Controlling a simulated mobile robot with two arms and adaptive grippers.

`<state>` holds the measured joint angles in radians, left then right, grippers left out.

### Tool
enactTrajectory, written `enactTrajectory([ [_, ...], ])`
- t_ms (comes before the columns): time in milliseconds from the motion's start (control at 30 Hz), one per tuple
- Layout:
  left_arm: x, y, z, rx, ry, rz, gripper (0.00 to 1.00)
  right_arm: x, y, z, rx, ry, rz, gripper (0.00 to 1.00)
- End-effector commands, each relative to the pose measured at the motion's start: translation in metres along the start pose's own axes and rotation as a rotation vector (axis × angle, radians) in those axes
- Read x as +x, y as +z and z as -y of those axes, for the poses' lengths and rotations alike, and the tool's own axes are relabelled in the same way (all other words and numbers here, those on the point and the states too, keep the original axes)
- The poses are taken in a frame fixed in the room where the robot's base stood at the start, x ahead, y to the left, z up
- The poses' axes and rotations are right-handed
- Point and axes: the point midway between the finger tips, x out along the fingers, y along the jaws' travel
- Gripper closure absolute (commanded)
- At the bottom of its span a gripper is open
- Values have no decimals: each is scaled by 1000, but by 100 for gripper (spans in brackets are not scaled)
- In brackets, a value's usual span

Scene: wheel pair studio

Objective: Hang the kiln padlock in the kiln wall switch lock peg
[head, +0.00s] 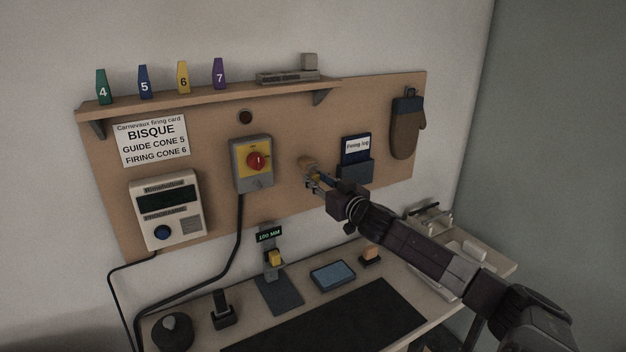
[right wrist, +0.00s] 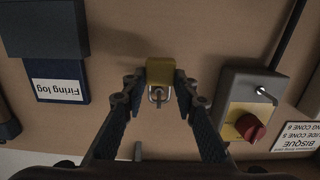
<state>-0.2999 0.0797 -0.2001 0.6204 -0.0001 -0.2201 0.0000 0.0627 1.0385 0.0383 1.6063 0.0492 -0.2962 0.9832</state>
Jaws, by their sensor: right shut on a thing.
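The brass-yellow kiln padlock (right wrist: 160,72) is between the fingertips of my right gripper (right wrist: 162,93) in the right wrist view, with its metal shackle towards the picture's bottom. In the head view my right gripper (head: 313,178) is in front of the board, right of the kiln wall switch (head: 252,163). The fingers partly hide the padlock there. The switch is a grey box with a yellow plate and red knob. In the right wrist view the switch (right wrist: 238,88) is to the right, apart from the padlock, with a small shiny lock peg (right wrist: 264,92). My left gripper is out of view.
A firing log holder (head: 355,172) and a hanging mitt (head: 405,128) are right of the gripper. A shelf (head: 215,94) with numbered cones juts out above. A controller (head: 167,210) is at left. The table below holds a 100 MM stand (head: 275,290) and a blue tray (head: 333,275).

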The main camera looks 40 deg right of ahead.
Motion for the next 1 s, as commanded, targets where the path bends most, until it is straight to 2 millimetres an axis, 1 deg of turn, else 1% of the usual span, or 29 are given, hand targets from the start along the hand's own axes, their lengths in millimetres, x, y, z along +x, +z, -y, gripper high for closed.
enactTrajectory([
  [33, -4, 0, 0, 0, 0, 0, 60, 0, -4, 0, 1, 0, -1, 100],
  [267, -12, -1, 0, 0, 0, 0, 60, 0, -10, 0, 0, 0, -1, 100],
  [467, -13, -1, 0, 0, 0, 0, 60, -2, -9, 0, 0, 0, 0, 100],
  [1000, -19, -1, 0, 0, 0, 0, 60, -19, -8, 1, 2, -2, 0, 100],
])
